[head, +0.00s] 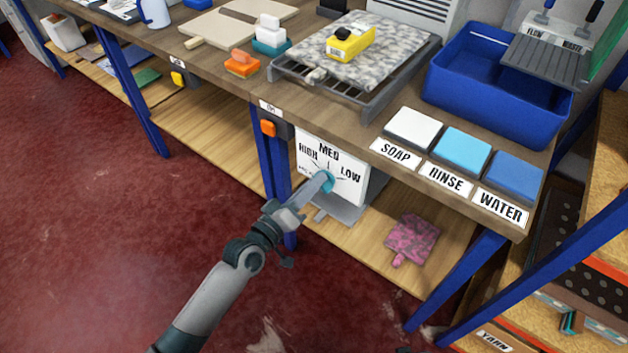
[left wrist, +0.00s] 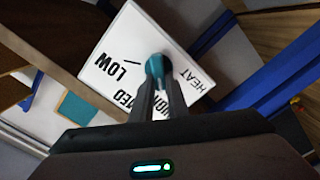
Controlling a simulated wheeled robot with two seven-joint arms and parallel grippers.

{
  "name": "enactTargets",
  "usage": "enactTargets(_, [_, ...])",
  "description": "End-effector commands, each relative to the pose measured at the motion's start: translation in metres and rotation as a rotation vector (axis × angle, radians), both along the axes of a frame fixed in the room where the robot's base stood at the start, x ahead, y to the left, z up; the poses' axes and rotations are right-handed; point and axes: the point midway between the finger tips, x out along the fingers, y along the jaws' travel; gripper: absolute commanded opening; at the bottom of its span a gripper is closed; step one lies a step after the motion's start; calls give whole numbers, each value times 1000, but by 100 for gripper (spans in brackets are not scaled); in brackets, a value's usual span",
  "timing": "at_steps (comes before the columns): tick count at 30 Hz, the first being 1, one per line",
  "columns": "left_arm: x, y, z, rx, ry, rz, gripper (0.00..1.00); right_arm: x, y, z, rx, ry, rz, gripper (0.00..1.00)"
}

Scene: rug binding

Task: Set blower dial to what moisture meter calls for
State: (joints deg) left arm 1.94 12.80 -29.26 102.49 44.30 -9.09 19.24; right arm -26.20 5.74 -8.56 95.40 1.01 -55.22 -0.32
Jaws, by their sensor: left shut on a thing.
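The blower dial is a teal knob (head: 328,180) on a white panel (head: 347,192) marked HIGH, MED and LOW, below the bench edge. My left gripper (head: 321,185) is shut on the knob. In the left wrist view the knob (left wrist: 156,66) sits between the fingertips (left wrist: 158,82), with LOW and MED readable on the panel (left wrist: 113,48). The fingers hide part of the dial, and I cannot tell where the knob points. The yellow moisture meter (head: 350,41) lies on the speckled grey rug (head: 375,60); its reading is too small to read. My right gripper is not in view.
An orange switch (head: 268,128) is left of the panel, beside a blue bench leg (head: 277,165). SOAP, RINSE and WATER pads (head: 462,146) and a blue basin (head: 460,85) are on the bench. A pink mottled piece (head: 413,238) lies on the lower shelf. The red floor at left is clear.

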Motion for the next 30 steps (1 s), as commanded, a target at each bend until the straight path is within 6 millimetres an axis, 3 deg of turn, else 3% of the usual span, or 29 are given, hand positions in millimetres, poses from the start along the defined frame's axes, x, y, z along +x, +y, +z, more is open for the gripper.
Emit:
enactTargets(9, [1, 1, -1, -120, 85, 2, 0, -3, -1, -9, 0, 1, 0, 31])
enactTargets(24, [1, 2, -2, -142, 102, 2, 0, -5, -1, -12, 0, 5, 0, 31])
enactTargets(25, [1, 1, -2, -142, 102, 2, 16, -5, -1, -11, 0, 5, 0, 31])
enactTargets(27, [1, 1, -2, -141, 101, 2, 33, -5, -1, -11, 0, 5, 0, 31])
enactTargets(30, [1, 1, -2, -140, 101, 1, 33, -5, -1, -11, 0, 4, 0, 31])
